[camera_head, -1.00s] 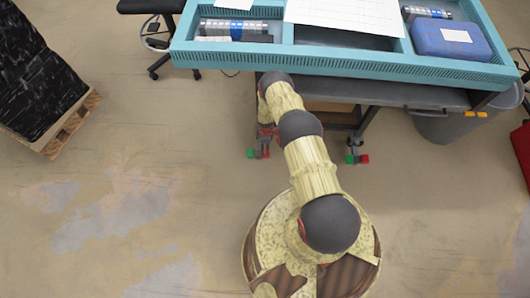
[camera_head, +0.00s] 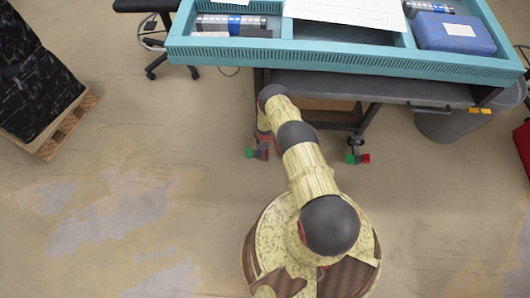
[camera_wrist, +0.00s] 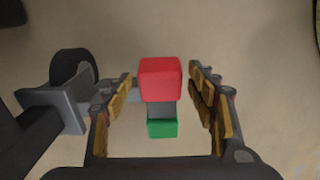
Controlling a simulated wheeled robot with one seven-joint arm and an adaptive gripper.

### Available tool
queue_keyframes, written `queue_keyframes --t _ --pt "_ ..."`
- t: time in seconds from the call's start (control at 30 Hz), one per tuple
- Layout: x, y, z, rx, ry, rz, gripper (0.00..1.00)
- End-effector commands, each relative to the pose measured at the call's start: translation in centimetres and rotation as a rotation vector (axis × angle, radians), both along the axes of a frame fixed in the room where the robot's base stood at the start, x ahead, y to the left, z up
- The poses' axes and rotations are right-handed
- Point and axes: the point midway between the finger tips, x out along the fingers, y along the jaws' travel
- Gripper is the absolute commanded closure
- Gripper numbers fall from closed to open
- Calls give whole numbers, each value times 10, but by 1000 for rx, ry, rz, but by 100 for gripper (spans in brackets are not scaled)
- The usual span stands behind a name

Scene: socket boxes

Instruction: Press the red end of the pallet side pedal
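The pallet side pedal is the left of two small caster pedals under the teal-topped table. In the head view its green end (camera_head: 250,153) shows, while its red end is mostly hidden beside my arm. In the wrist view the red end (camera_wrist: 160,80) is a bright block in the middle, with a grey bar and the green end (camera_wrist: 162,128) below it. My gripper (camera_wrist: 161,76) is open and empty, with one finger on each side of the pedal. I cannot tell whether it touches the red end. The other pedal (camera_head: 358,158) is to the right.
The teal table (camera_head: 340,62) holds boxes and a white sheet above my arm. A caster wheel (camera_wrist: 74,70) and dark frame stand left of the gripper. A wooden pallet (camera_head: 65,125) with a black load is at far left. Floor between is clear.

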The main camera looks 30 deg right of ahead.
Motion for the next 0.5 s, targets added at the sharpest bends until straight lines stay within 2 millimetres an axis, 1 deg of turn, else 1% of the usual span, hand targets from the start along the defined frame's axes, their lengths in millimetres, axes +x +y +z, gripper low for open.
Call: queue_keyframes --t 0.07,0.5 --pt "0 0 0 0 0 0 49" --pt "0 0 0 0 0 0 74"
